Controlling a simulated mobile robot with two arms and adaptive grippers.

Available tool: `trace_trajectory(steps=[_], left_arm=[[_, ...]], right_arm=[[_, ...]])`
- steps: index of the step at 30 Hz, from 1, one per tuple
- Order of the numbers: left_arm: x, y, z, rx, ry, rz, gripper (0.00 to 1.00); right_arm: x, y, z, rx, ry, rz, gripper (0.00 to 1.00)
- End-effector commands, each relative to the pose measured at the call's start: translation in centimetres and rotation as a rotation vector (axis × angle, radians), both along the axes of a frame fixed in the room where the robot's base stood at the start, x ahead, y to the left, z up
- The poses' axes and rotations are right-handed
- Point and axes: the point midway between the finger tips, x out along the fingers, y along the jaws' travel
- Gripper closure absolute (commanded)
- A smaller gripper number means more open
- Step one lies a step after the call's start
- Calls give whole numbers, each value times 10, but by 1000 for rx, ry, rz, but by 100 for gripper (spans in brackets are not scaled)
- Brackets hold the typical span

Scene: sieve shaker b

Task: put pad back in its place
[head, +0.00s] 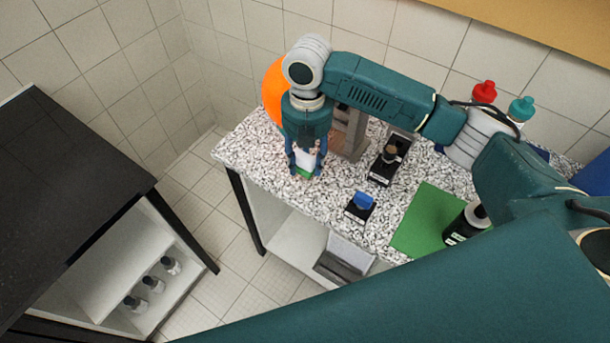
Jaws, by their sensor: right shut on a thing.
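My right gripper (305,168) points down over the far left part of the speckled table. It is shut on a small pad (304,173) that looks white above and green below. The fingers partly cover the pad, and I cannot tell whether it touches the tabletop. A black labelled holder with a blue piece on it (360,205) stands at the table's front edge. Another black labelled holder with a brown knob (386,163) stands behind it to the right. I cannot tell which spot belongs to the pad. My left gripper is not in view.
A brown upright device (350,131) stands just right of the gripper, and an orange round thing (273,92) behind my arm. A green mat (421,222) and a dark bottle (467,223) are at right. Red-capped (484,92) and teal-capped (522,108) bottles stand at the back.

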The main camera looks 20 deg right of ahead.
Motion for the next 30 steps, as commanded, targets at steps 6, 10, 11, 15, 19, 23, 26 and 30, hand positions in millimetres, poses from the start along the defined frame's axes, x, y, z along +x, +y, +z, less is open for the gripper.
trace_trajectory(steps=[6,10,11,15,19,23,26,30], left_arm=[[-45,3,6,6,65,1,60],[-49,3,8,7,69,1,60],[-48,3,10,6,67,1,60],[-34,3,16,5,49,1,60],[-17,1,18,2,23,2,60],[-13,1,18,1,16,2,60],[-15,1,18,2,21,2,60],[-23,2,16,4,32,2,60]], right_arm=[[0,0,-32,0,1,0,84],[0,0,-43,-1,1,-1,84],[0,0,-47,0,1,-1,84],[0,0,-69,-1,2,-1,84],[0,0,-78,1,-1,-1,84],[1,0,-79,1,-2,0,84],[1,0,-79,0,-1,0,84],[1,0,-82,0,-1,0,58]])
